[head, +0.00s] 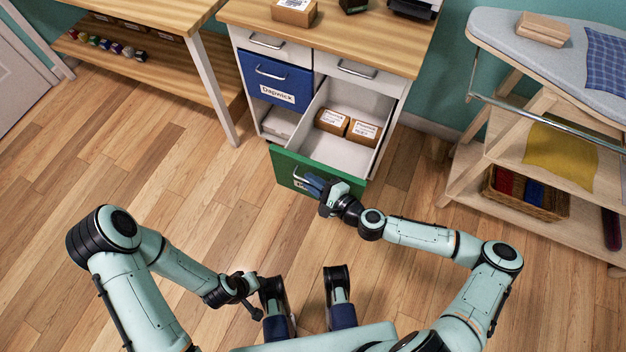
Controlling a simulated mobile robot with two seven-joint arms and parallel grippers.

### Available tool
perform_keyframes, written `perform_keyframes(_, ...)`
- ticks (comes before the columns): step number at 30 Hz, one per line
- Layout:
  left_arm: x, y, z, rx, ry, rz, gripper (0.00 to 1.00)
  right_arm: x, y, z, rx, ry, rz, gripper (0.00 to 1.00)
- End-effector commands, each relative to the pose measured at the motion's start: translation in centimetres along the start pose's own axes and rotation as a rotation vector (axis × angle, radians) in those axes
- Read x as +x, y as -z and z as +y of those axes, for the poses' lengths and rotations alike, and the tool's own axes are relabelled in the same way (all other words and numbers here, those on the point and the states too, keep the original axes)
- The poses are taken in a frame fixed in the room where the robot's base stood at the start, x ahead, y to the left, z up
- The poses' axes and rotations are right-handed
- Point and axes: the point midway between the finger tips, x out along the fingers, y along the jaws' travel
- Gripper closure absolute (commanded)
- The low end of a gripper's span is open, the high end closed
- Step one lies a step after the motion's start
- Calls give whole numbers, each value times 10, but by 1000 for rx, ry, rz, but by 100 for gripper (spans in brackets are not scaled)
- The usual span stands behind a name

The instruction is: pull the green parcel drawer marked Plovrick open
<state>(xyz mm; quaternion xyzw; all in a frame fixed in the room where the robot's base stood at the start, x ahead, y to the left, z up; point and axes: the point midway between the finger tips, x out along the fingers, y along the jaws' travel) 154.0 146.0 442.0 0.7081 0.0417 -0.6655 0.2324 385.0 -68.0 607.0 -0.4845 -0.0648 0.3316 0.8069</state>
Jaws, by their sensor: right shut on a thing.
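The green drawer (349,187) stands pulled well out of the white cabinet (400,85). Two brown parcels with white labels, a left one (332,121) and a right one (363,131), lie inside it toward the back. My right gripper (314,183) is at the green front and shut on its metal handle (298,173). The gripper covers most of the drawer's label, so its name cannot be read. My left gripper (252,308) hangs low in front of my body, away from the cabinet; its jaws are too unclear to tell.
A blue drawer (276,78) marked Dapwick is shut, upper left of the green one. A wooden table (150,12) stands left. An ironing board (555,45) and shelves with a basket (525,192) stand right. The wooden floor before the drawer is clear.

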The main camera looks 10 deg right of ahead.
Motion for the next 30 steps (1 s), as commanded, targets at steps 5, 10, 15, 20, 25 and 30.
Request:
perform_keyframes(5,0,0,0,0,0,-1,57,0,1,0,0,0,3,100)
perform_keyframes(10,0,0,0,0,0,-1,57,0,1,0,0,0,3,79)
perform_keyframes(15,0,0,0,0,0,0,57,0,1,0,0,0,1,79)
perform_keyframes(20,0,0,0,0,0,-1,57,-2,0,0,0,0,1,79)
perform_keyframes(25,-4,-5,1,1,-1,-14,57,-21,1,-1,1,-1,2,79)
perform_keyframes(30,-11,-14,4,3,-2,-41,57,-60,1,-1,1,0,5,79)
